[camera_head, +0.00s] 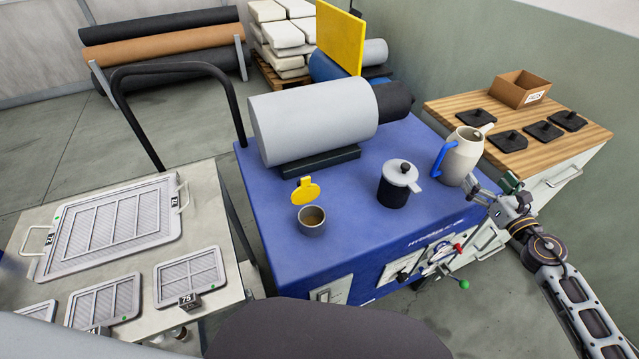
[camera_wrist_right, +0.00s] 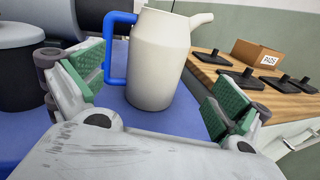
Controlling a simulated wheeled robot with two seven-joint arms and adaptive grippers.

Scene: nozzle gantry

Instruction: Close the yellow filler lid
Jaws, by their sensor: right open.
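The yellow filler lid (camera_head: 305,190) stands raised behind the round grey filler cup (camera_head: 312,220) on the blue machine (camera_head: 350,230). The cup is uncovered and shows a brownish inside. My right gripper (camera_head: 492,188) is at the machine's right edge, close to the cream jug (camera_head: 459,158) and well to the right of the lid. In the right wrist view the gripper (camera_wrist_right: 157,88) is open, its green pads apart, with the jug (camera_wrist_right: 160,60) and its blue handle beyond them. I cannot see anything held. My left gripper is not in view.
A dark pot with a grey lid (camera_head: 399,185) stands between the filler and the jug. A large grey cylinder (camera_head: 312,122) lies behind the filler. A table with grey panels (camera_head: 110,225) is at left. A wooden bench (camera_head: 590,135) with black pads and a box is at right.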

